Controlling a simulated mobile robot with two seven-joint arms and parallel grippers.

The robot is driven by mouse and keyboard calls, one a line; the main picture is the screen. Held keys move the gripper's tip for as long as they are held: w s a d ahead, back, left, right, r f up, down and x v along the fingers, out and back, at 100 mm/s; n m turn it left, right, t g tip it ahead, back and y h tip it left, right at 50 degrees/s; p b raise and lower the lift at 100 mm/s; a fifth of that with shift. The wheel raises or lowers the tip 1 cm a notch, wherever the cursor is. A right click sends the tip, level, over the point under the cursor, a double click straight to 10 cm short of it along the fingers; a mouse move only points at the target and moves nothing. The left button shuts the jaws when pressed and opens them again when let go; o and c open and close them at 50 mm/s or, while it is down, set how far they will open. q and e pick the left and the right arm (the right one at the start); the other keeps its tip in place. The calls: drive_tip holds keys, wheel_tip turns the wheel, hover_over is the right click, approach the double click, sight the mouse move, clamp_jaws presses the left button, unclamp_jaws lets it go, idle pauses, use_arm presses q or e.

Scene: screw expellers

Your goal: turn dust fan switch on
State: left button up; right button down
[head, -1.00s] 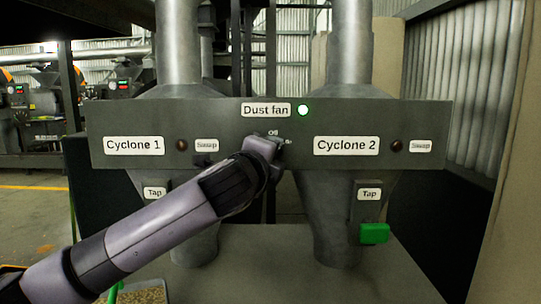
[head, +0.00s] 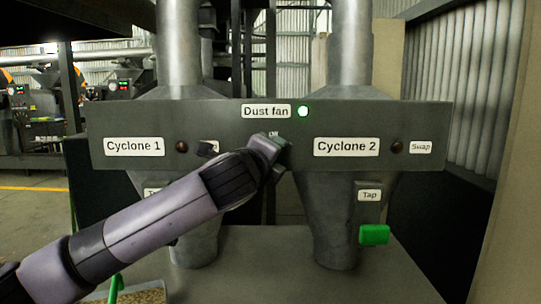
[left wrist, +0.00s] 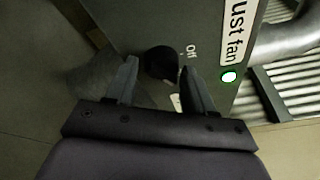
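The dust fan switch is a round black knob (left wrist: 161,62) on the grey panel, with an "Off" label (left wrist: 192,51) beside it in the left wrist view. My left gripper (left wrist: 160,72) is open, with one finger on each side of the knob. I cannot tell whether the fingers touch it. In the head view my left gripper (head: 270,148) is at the panel below the "Dust fan" label (head: 266,111) and hides the knob. The indicator light (head: 303,111) beside that label glows green, and it also shows in the left wrist view (left wrist: 229,77). My right gripper is not in view.
The grey panel (head: 225,122) spans two metal cyclones. It carries the "Cyclone 1" label (head: 134,146) and "Cyclone 2" label (head: 346,146). A green tap handle (head: 375,235) sticks out at the lower right.

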use_arm(q)
drive_tip(key=shift+o, duration=0.4)
drive_tip(key=b+v, duration=0.2)
drive_tip(key=v, duration=0.5)
drive_tip(key=shift+s, duration=0.1)
